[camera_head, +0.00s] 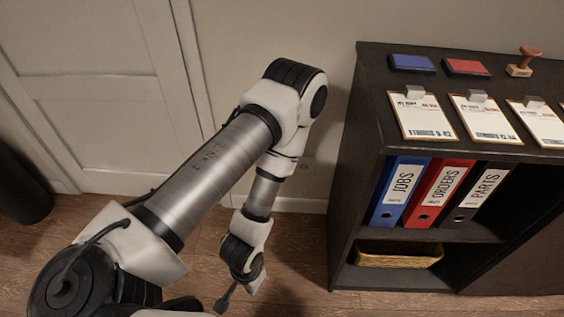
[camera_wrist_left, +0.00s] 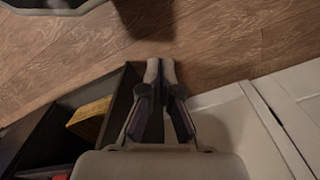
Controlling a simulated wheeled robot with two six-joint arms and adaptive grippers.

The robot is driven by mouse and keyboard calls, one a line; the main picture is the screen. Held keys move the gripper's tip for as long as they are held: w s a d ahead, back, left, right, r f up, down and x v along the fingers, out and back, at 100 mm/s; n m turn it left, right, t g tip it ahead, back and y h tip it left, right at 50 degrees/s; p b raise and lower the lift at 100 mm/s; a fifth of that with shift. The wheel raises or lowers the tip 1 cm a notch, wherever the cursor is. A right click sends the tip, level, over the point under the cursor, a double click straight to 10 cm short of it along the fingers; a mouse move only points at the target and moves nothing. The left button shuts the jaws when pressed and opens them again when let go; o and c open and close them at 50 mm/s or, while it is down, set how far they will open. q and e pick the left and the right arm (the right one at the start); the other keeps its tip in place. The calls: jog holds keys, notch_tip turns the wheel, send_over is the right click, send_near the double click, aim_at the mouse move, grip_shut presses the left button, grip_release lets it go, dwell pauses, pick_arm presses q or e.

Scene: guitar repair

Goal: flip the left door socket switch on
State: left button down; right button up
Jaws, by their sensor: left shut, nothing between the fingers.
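The white door (camera_head: 85,90) stands at the left, and part of it also shows in the wrist view (camera_wrist_left: 297,95). I cannot clearly make out a socket switch. A small, faint mark (camera_head: 304,162) is on the wall just right of my left arm, too indistinct to identify. My left gripper (camera_head: 224,302) hangs low over the floor at the bottom of the head view. In the wrist view my left gripper (camera_wrist_left: 160,68) has its fingers together and empty, with floor behind the tips. My right gripper is in neither view.
A dark shelf unit (camera_head: 343,165) stands right of my arm, with clipboards, ink pads and a stamp (camera_head: 523,62) on top. Blue (camera_head: 398,190), red (camera_head: 440,190) and black binders are inside, above a basket (camera_head: 399,258). Wooden floor (camera_head: 290,245) is clear between arm and shelf.

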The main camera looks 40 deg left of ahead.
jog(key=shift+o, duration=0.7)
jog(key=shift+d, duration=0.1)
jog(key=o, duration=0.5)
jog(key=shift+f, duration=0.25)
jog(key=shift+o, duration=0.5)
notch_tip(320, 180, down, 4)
jog(key=b, duration=0.5)
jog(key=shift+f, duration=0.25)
pick_arm(q)
jog(key=w+a+f+m+t+h+b, duration=0.1)
jog(key=w+a+f+m+t+b, duration=0.25)
jog(key=w, duration=0.55)
jog(key=w+a+f+m+t+b, duration=0.25)
jog(key=w+f, duration=0.25)
jog(key=w, duration=0.3)
jog(key=w+a+f+m+t+h+b, duration=0.15)
jog(key=w+f+m+t, duration=0.3)
jog(key=w, duration=0.45)
jog(key=w+a+r+m+t+h+b, duration=0.1)
jog(key=w+a+m+t+b, duration=0.2)
jog(key=a+m, duration=0.2)
jog(key=w+a+r+m+t+b, duration=0.2)
jog(key=w+a+m+t, duration=0.1)
jog(key=a, duration=0.5)
jog(key=shift+w+a+r+m+h+b, duration=0.25)
jog(key=shift+w+a+m+h+b, duration=0.15)
jog(key=shift+m, duration=0.45)
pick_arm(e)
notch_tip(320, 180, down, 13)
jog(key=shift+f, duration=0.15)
